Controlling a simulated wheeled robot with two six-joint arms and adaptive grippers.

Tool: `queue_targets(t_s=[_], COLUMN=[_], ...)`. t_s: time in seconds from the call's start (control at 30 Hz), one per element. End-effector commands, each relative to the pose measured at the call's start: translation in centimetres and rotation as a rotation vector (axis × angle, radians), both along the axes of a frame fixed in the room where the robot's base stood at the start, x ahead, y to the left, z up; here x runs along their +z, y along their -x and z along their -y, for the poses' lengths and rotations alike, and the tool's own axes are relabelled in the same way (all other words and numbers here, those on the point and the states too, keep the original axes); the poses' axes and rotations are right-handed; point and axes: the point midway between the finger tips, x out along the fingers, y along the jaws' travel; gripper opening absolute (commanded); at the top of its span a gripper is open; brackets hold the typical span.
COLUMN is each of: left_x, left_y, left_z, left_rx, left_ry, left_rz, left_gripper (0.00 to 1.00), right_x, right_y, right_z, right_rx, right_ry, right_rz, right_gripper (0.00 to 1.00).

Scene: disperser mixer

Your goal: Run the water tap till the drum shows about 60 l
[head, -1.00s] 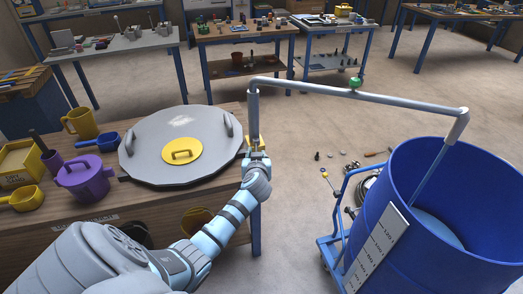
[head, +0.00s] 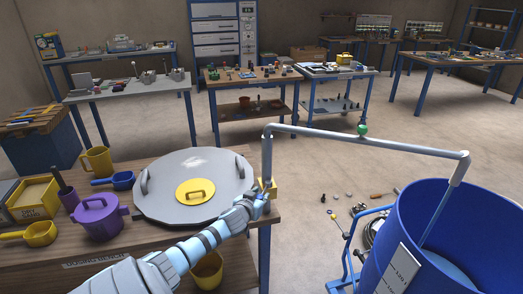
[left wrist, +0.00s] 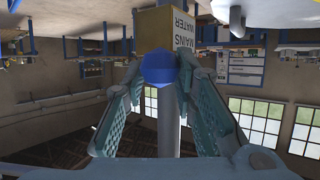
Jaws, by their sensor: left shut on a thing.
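The swing pipe (head: 350,142) rises at the dosing bench's right corner and reaches right to a spout over the blue drum (head: 485,238). A thin bluish stream (head: 437,214) runs from the spout into the drum, where pale blue water (head: 446,268) shows. The white scale plate (head: 402,267) is partly cut off; its 120 l mark shows, lower marks are out of frame. My left gripper (head: 264,194) is at the pipe's foot; in the left wrist view its fingers are shut around the blue tap knob (left wrist: 159,69), below the yellow MAINS WATER sign (left wrist: 166,27). My right gripper is not in view.
On the dosing bench (head: 160,243) stand a grey lid (head: 225,165) with a yellow hatch (head: 193,191), a purple pot (head: 99,215) and yellow jugs. A blue trolley frame (head: 350,243) stands by the drum. Small items lie on the floor behind it.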

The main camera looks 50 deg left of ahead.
Motion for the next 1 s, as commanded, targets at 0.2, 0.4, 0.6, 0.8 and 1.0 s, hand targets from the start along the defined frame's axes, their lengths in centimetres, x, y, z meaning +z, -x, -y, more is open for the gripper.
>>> queue_targets(t_s=[0.2,0.4,0.6,0.8,1.0], left_x=[-0.1,-0.1,0.1,1.8,3.7], left_y=[0.0,0.0,0.6,4.1,8.3], left_z=[0.1,0.0,0.2,2.2,4.5], left_rx=[0.000,0.001,0.000,-0.005,-0.003], left_ry=[0.003,0.003,0.000,-0.003,-0.003], left_rz=[0.001,0.000,-0.001,-0.004,-0.006], left_gripper=[0.43,0.46,0.46,0.46,0.46], right_x=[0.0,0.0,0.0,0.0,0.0], right_y=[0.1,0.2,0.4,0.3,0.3], right_z=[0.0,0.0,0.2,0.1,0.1], right_rx=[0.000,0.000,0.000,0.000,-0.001], right_ry=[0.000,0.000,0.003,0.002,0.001], right_rz=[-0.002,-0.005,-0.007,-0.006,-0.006], right_gripper=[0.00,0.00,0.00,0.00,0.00])
